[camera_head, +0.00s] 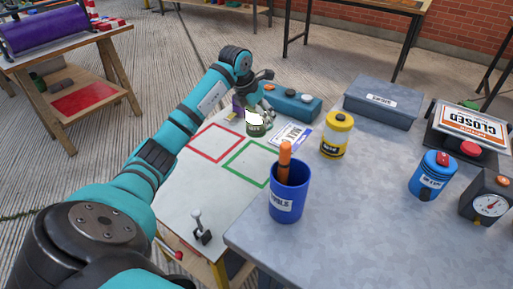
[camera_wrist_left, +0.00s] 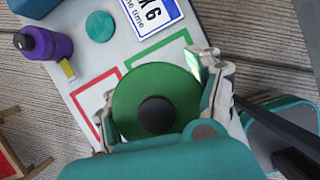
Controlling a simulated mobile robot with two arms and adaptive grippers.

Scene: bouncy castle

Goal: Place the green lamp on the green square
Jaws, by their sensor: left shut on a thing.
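The green lamp (camera_wrist_left: 182,91) fills the middle of the left wrist view as a green disc with a dark round centre. In the head view the lamp (camera_head: 256,129) is small, with a pale top and a dark green lower part. My left gripper (camera_head: 262,111) is shut on it and holds it over the white table. The green square (camera_head: 234,175) is an outline on the tabletop, in front of the lamp in the head view. In the left wrist view the lamp partly hides the green square (camera_wrist_left: 158,47). My right gripper is not in view.
A red square outline (camera_head: 205,154) lies beside the green one. A purple bottle (camera_wrist_left: 52,43), a teal disc (camera_wrist_left: 100,26) and a printed card (camera_wrist_left: 152,14) are nearby. A blue cup (camera_head: 287,202) and a yellow jar (camera_head: 336,143) stand on the grey table at right.

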